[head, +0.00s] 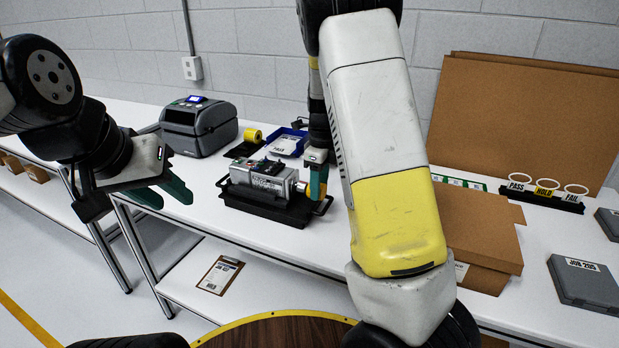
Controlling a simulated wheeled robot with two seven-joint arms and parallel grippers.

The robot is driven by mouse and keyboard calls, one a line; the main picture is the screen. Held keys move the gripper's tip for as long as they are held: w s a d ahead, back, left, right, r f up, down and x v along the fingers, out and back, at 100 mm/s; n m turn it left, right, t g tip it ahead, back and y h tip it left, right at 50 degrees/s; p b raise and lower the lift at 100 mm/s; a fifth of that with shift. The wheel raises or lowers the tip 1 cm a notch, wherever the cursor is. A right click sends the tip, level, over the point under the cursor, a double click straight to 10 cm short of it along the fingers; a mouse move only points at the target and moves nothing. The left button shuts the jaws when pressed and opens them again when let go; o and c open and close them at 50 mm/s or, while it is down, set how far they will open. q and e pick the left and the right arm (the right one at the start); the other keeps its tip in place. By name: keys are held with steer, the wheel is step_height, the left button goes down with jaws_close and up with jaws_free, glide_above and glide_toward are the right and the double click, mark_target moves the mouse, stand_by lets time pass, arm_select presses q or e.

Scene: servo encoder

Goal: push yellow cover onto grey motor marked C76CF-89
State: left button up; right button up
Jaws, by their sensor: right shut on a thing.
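The grey motor (262,178) lies in a black tray on the white bench, its shaft end pointing right. Its label is too small to read. My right gripper (318,183) is at the motor's shaft end, with its teal fingers pointing down. It is shut on what looks like the yellow cover (324,189), of which only a small orange-yellow patch shows. I cannot tell whether the cover touches the motor. My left gripper (176,187) is open and empty, in the air in front of the bench's left part.
A label printer (198,127), a yellow roll (253,135) and a blue bin (286,143) stand behind the motor. A cardboard box (478,225), a PASS/HOLD/FAIL rack (546,196) and grey cases (585,283) are at right. My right arm hides the bench's middle.

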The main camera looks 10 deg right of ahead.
mark_target(304, 183)
steer(key=shift+w+a, duration=0.65)
steer(key=shift+a, duration=0.3)
steer(key=shift+w+a, duration=0.6)
steer(key=shift+a, duration=0.3)
stand_by(4.4)
steer(key=o, duration=1.4)
step_height(304, 183, up, 8)
steer(key=shift+s+d+f, duration=0.1)
steer(key=shift+d+f, duration=0.05)
steer(key=shift+f, duration=0.05)
steer(key=s+r+n+t, duration=0.2)
steer(key=s+r+n, duration=0.1)
steer(key=s+n, duration=0.5)
steer(key=s+d+r+n+t+y, duration=0.1)
steer(key=s+r+n+t, duration=0.1)
steer(key=s+n, duration=0.7)
steer(key=s+d+r+n+t, duration=0.1)
steer(key=s+r+n+t, duration=0.1)
steer(key=s+r+n, duration=0.3)
steer(key=shift+s+d+n+y, duration=0.1)
steer(key=shift+s+n+y, duration=0.1)
steer(key=shift+s+n, duration=0.9)
steer(key=shift+s+n+y, duration=0.2)
steer(key=shift+s+n, duration=0.4)
steer(key=shift+s, duration=0.9)
